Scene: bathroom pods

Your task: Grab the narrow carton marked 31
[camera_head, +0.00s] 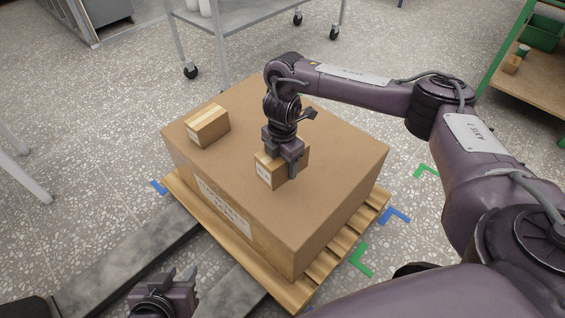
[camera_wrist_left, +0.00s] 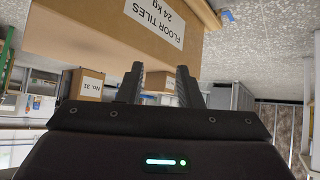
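The narrow carton (camera_head: 267,173) sits on top of a big cardboard box (camera_head: 235,165). In the left wrist view, which is upside down, this carton (camera_wrist_left: 88,84) carries a label reading No. 31. My right gripper (camera_head: 284,166) points down over it, with one finger along its near long side. The other finger is hidden behind the carton, so I cannot tell whether it is squeezed. My left gripper (camera_head: 180,275) is low at the bottom left of the head view, in front of the box. Its fingers (camera_wrist_left: 160,88) are apart with nothing between them.
Another small carton (camera_head: 208,127) sits further left on the big box. The box is labelled FLOOR TILES 24 kg and stands on a wooden pallet (camera_head: 225,248). A wheeled trolley (camera_head: 240,15) stands behind. A green-framed shelf (camera_head: 530,75) is at the upper right.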

